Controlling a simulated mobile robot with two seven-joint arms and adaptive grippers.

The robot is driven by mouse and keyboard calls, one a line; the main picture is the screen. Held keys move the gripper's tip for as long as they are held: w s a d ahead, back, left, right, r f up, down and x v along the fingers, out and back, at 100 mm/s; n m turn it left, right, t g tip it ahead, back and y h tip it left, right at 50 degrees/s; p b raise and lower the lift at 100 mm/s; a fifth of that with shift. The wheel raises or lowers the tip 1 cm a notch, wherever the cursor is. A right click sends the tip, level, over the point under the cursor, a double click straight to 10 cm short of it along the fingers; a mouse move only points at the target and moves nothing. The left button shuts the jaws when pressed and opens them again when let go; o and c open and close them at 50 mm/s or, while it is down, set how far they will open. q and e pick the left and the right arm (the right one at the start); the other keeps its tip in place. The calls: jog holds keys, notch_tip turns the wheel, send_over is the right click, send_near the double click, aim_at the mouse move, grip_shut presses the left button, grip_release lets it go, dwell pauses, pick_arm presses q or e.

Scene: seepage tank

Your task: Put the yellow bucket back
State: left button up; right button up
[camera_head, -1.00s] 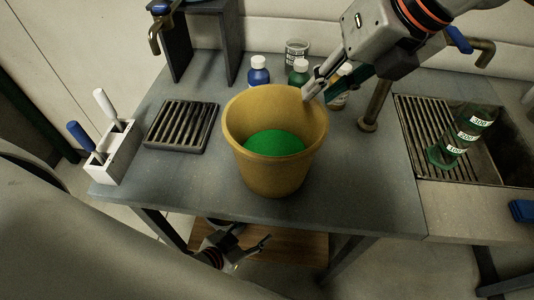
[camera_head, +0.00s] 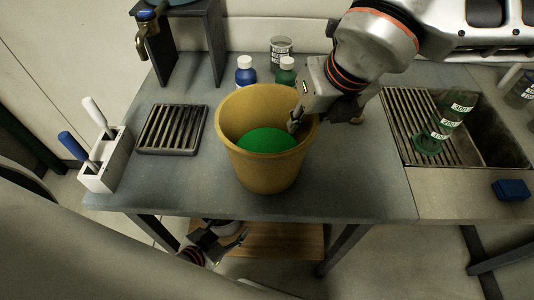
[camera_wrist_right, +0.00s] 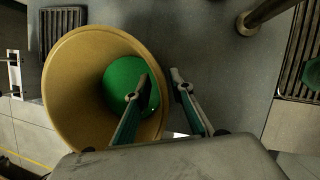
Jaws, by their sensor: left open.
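The yellow bucket (camera_head: 262,175) stands upright on the grey table, with something green (camera_head: 267,141) inside. It also shows in the right wrist view (camera_wrist_right: 75,62), seen from above. My right gripper (camera_head: 297,121) is at the bucket's right rim. In the right wrist view its fingers (camera_wrist_right: 159,78) are apart, one over the bucket's inside and the other outside the wall. I cannot tell whether either finger touches the wall. My left gripper (camera_head: 240,240) is open and empty, low below the table's front edge.
A black grate (camera_head: 172,129) lies left of the bucket, by a white holder (camera_head: 106,163) with two handled tools. Blue (camera_head: 246,72) and green (camera_head: 286,72) bottles and a beaker (camera_head: 281,50) stand behind. A sink with a grate (camera_head: 405,112) and green measuring vessel (camera_head: 441,131) is right.

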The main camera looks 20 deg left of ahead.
jog(key=shift+w+f, duration=0.1)
jog(key=shift+f, duration=0.1)
grip_shut()
jog(key=shift+r, duration=0.2)
